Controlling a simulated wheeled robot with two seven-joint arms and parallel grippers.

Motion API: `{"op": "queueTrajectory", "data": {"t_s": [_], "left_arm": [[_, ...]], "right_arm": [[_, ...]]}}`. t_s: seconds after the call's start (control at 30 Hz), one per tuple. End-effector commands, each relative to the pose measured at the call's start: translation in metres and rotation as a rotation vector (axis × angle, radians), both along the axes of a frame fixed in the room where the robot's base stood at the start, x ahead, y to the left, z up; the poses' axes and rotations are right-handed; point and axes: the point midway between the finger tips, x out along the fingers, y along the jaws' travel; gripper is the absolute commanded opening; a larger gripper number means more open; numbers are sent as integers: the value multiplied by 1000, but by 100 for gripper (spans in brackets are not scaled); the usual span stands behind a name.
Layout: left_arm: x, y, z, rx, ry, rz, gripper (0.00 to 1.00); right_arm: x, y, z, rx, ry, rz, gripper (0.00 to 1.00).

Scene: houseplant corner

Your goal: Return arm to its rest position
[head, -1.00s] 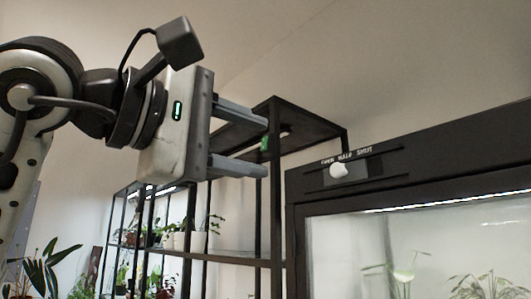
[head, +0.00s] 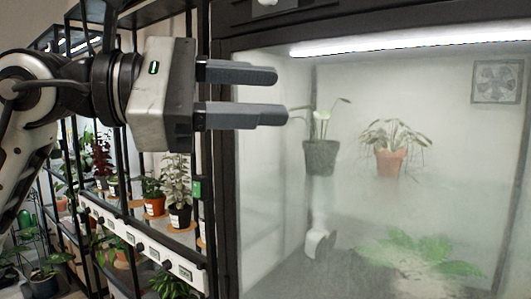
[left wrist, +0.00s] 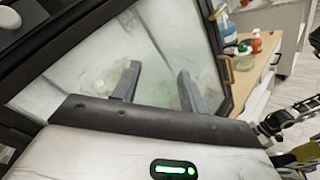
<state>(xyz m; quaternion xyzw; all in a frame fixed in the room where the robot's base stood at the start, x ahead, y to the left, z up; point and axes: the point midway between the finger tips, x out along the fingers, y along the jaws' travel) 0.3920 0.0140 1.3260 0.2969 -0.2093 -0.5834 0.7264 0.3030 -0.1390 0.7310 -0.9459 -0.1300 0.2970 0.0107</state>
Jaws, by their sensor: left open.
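My left gripper (head: 282,96) is in the head view, its arm coming in from the left. Its two grey fingers are apart with nothing between them, in front of the left part of the glass cabinet (head: 222,150). In the left wrist view the open fingers (left wrist: 160,82) point toward the cabinet's misted glass. I cannot tell from these views whether the fingertips touch the glass. My right gripper shows in neither view for certain.
The cabinet holds a plant in a dark pot (head: 320,158), one in an orange pot (head: 390,162) and a leafy plant (head: 425,255). A black shelf rack (head: 207,235) with several potted plants stands left. The left wrist view shows a wooden counter (left wrist: 250,78) with a bottle (left wrist: 256,42).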

Motion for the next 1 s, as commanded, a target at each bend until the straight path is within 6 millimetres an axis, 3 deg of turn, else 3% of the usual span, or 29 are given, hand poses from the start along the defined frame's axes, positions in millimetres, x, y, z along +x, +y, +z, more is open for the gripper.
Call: {"op": "queueTrajectory", "data": {"t_s": [0.03,0.17,0.37,0.47,0.6,0.77,0.8,0.9,1.0], "left_arm": [[1,-6,-20,-96,159,-81,43],[4,-6,-52,-380,571,-254,43],[38,25,-112,-885,1227,-403,43],[61,48,-163,-1168,1551,-423,43],[80,81,-259,-1599,1971,-391,43],[67,108,-378,-2074,2326,-281,43],[57,113,-407,2038,-2227,225,43],[24,121,-474,1910,-1945,98,43],[-15,125,-528,1799,-1705,2,43]], "right_arm": [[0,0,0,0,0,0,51],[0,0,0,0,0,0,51],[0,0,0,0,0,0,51],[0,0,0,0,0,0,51],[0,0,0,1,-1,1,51],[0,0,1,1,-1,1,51],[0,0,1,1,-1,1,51],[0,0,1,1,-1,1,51],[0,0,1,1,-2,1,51]]}}
